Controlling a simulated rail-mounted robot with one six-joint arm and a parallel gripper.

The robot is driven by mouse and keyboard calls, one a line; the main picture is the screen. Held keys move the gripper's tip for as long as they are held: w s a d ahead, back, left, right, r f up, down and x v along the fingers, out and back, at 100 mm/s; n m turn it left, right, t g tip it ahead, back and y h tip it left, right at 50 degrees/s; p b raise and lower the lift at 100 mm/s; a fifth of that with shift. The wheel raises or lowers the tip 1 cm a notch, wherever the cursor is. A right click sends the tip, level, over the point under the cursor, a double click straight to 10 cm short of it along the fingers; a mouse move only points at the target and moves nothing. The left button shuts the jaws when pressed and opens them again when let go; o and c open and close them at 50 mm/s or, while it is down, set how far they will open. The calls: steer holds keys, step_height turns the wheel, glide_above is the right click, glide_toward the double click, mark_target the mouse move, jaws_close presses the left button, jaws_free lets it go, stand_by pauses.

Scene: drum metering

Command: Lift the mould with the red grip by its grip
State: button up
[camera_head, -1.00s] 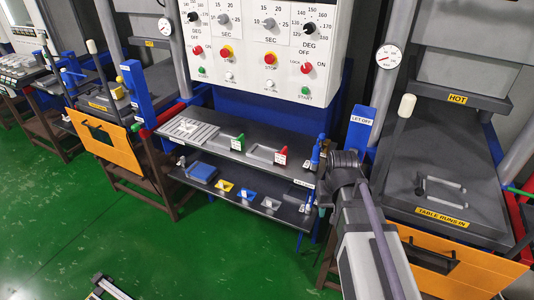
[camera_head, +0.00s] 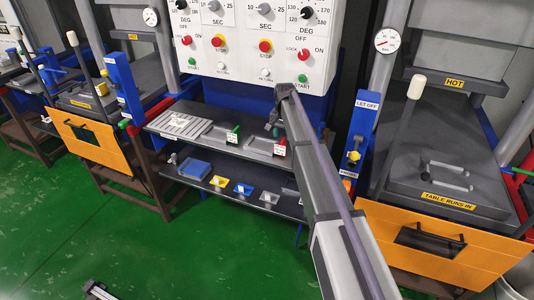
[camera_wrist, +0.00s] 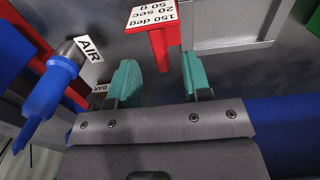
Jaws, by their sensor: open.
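The mould with the red grip (camera_head: 281,147) is a shallow grey tray (camera_head: 259,146) on the upper shelf, partly hidden by my arm in the head view. My gripper (camera_head: 275,125) is just above it. In the wrist view, the red grip (camera_wrist: 161,48) points towards my gripper (camera_wrist: 160,82), lying beyond and between the two teal fingertips, which are apart and empty. A white tag reading 150 deg, 20 sec, 50 g (camera_wrist: 157,16) sits on the grip. Part of the grey mould body (camera_wrist: 225,30) shows at the top right.
A mould with a green grip (camera_head: 235,136) and a ribbed grey plate (camera_head: 182,124) lie left on the same shelf. A blue nozzle (camera_wrist: 45,95) beside an AIR label is close left in the wrist view. The control panel (camera_head: 262,45) overhangs the shelf behind.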

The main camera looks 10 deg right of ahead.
mark_target(283, 141)
step_height(283, 141, down, 5)
steer(key=b, duration=0.5)
steer(key=shift+f, duration=0.2)
steer(key=shift+s+r, duration=0.1)
steer(key=shift+r, duration=0.15)
jaws_close()
